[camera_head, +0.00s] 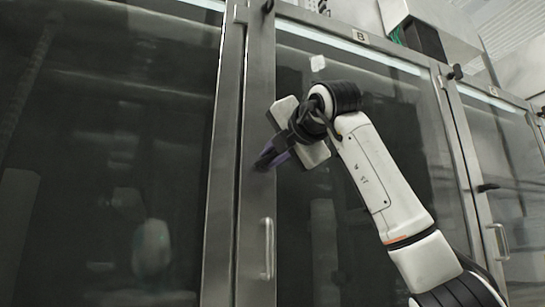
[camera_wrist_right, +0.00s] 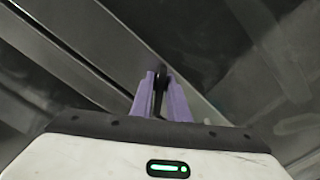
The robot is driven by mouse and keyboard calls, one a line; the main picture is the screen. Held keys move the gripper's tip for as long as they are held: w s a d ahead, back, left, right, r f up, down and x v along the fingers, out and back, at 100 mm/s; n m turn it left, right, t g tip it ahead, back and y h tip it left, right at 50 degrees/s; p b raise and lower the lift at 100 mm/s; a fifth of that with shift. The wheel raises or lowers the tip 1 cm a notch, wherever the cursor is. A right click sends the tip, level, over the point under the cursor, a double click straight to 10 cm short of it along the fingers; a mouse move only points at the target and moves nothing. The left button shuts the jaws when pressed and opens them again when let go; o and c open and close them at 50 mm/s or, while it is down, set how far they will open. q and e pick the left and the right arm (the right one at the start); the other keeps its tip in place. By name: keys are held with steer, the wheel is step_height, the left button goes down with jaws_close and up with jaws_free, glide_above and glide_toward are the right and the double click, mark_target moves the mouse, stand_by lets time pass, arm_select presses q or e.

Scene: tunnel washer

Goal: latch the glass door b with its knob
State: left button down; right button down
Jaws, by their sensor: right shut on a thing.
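Glass door b (camera_head: 308,225) is the dark framed pane under the "B" label (camera_head: 360,36) in the head view. It looks flush with its frame. My right gripper (camera_head: 267,161) is at the door's left metal stile, above the vertical handle (camera_head: 267,248). In the right wrist view its purple fingers (camera_wrist_right: 160,98) are shut on the black knob (camera_wrist_right: 160,82), one on each side. The knob's base is partly hidden by the fingers, and I cannot tell its latch position. In the head view the knob is mostly hidden by the gripper. My left gripper is not in view.
Another dark glass door (camera_head: 110,150) stands to the left, beyond a metal post. A further door (camera_head: 500,150) to the right has its own black knob (camera_head: 487,187) and handle (camera_head: 497,242). A black knob (camera_head: 267,6) is at the top of door b's left stile.

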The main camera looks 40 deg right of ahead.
arm_select(q)
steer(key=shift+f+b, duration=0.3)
steer(key=shift+b, duration=0.1)
arm_select(e)
steer(key=m, duration=0.6)
steer(key=shift+f+m, duration=0.25)
steer(key=shift+m, duration=0.15)
steer(key=shift+d, duration=0.1)
steer(key=c, duration=1.8)
jaws_free()
steer(key=shift+c, duration=0.2)
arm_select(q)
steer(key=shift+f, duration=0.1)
arm_select(e)
steer(key=shift+s, duration=0.1)
steer(key=shift+s, duration=0.35)
arm_select(q)
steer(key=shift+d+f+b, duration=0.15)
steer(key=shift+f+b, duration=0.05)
steer(key=shift+b, duration=0.8)
arm_select(e)
steer(key=v, duration=0.9)
steer(key=shift+s, duration=0.2)
